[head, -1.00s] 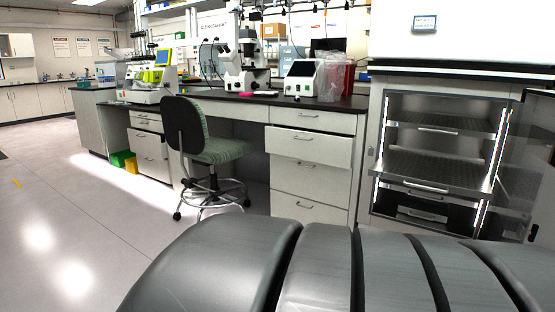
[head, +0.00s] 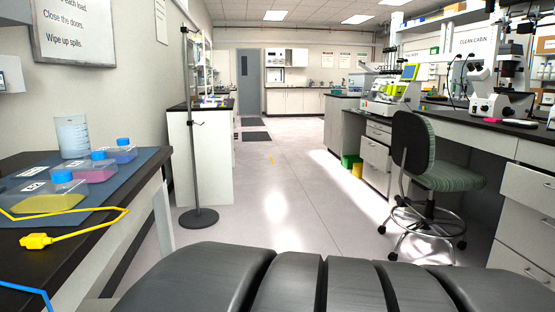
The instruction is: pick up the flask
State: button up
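Several flat clear culture flasks with blue caps lie on a blue mat (head: 101,203) on the dark bench at the left in the head view. The nearest flask (head: 45,204) holds yellow liquid. The middle flask (head: 98,174) holds pink liquid. The far flask (head: 122,154) holds purple-blue liquid. White labels show on them. Which flask the task means cannot be told from the picture. My gripper is not in view.
A beaker (head: 73,136) stands behind the flasks. A yellow cable (head: 78,236) and a blue cable (head: 27,289) lie near the bench front. A pole stand (head: 198,217) and green chair (head: 448,176) flank open floor (head: 285,205).

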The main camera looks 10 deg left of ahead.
aim_at(99, 169)
jog(key=u, duration=1.7)
